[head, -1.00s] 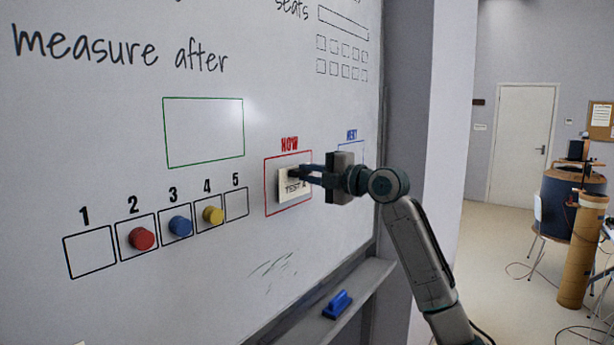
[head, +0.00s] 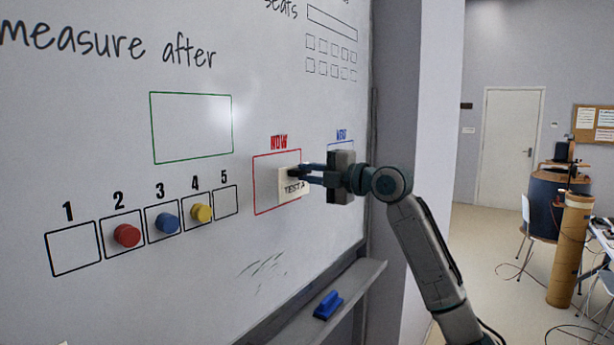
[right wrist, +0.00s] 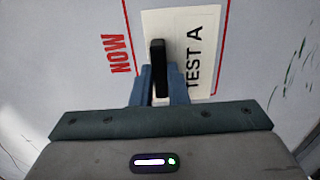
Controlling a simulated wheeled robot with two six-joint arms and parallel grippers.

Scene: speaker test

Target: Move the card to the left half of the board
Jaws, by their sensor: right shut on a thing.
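The card (head: 285,187) is cream with "TEST A" printed on it. In the head view it is at the right part of the red "NOW" frame (head: 254,190) and overlaps that frame's right edge. I cannot tell whether the card touches the whiteboard (head: 90,180). The gripper hides part of the card. My left gripper is not in view.
Red (head: 127,235), blue (head: 167,223) and yellow (head: 201,212) magnets sit in numbered boxes on the board. The green frame (head: 151,128) at upper left is empty. A blue eraser (head: 328,304) lies on the tray (head: 365,282) below.

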